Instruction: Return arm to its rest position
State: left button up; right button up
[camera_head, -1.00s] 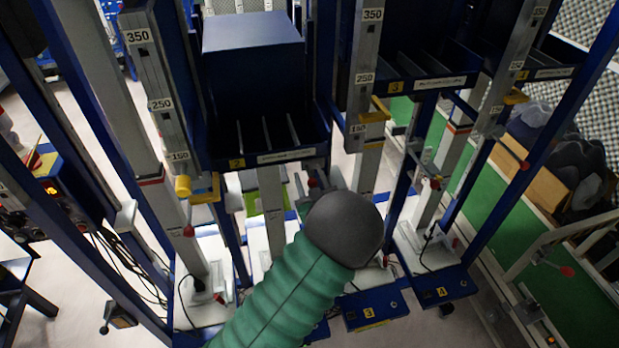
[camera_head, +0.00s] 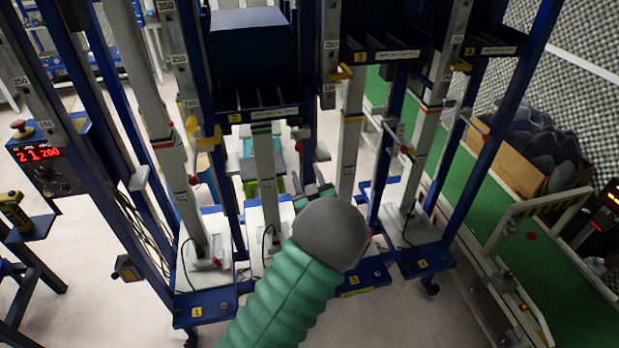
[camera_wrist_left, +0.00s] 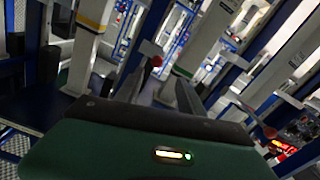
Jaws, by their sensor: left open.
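My left arm (camera_head: 275,300), in a green ribbed sleeve with a round grey end, rises from the bottom of the head view. It reaches in front of the blue rack. My left gripper (camera_head: 314,192) shows only in part beyond the grey end. In the left wrist view the left gripper (camera_wrist_left: 158,92) has two dark fingers set apart, with nothing held between them. A red knob on a rod (camera_wrist_left: 154,61) shows behind the fingers; whether it touches them cannot be told. My right arm and gripper are not in view.
A blue rack with grey posts (camera_head: 265,185) and blue bins (camera_head: 258,75) stands close ahead. A control box with a red display (camera_head: 40,153) is at left. A cardboard box of dark items (camera_head: 525,165) stands right, beyond a green strip (camera_head: 465,180). Floor shows at lower left.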

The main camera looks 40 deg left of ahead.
pick_arm(q)
jog(key=s+d+f+m+g+h, duration=0.1)
jog(key=s+d+f+m+h, duration=0.2)
jog(key=d+h, duration=0.35)
jog(key=s+d+f+m+g+h, duration=0.1)
jog(key=s+d+f+m+h, duration=0.2)
jog(key=d, duration=0.6)
jog(key=s+d+f+m+g+h, duration=0.2)
jog(key=s+d+m+g, duration=0.1)
jog(key=s, duration=0.7)
jog(key=s+d+f+m+g+h, duration=0.1)
jog(key=s+d+m+g+h, duration=0.1)
jog(key=s, duration=0.8)
jog(key=d+m+g, duration=0.1)
jog(key=d+g, duration=0.1)
jog(key=shift+d+f+m, duration=0.35)
jog(key=shift+f+m, duration=0.05)
